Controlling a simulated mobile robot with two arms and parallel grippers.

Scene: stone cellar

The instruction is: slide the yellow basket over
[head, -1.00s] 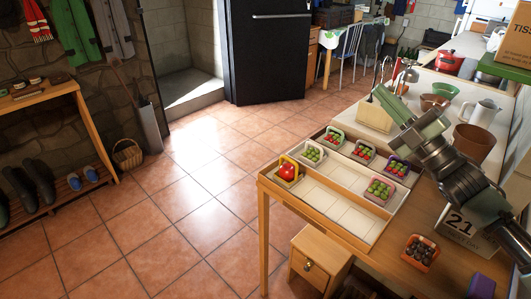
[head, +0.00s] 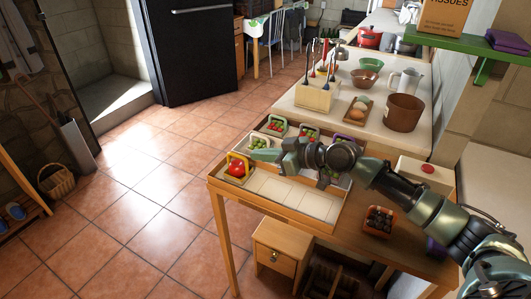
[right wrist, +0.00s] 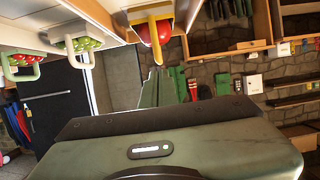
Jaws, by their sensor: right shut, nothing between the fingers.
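In the right wrist view the yellow basket (right wrist: 158,58) shows at the top centre. My right gripper (head: 254,155) reaches in from the right, shut and empty, just to the right of the basket's handle. I cannot tell whether it touches. Part of the tray behind my gripper is hidden. My left gripper is not in view.
Other fruit baskets fill the tray's back row, including a green one (head: 276,127); its front cells to the right of the yellow basket are bare. An orange basket (head: 379,221) stands on the table to the right. A utensil block (head: 316,96) and brown pot (head: 404,112) stand behind.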

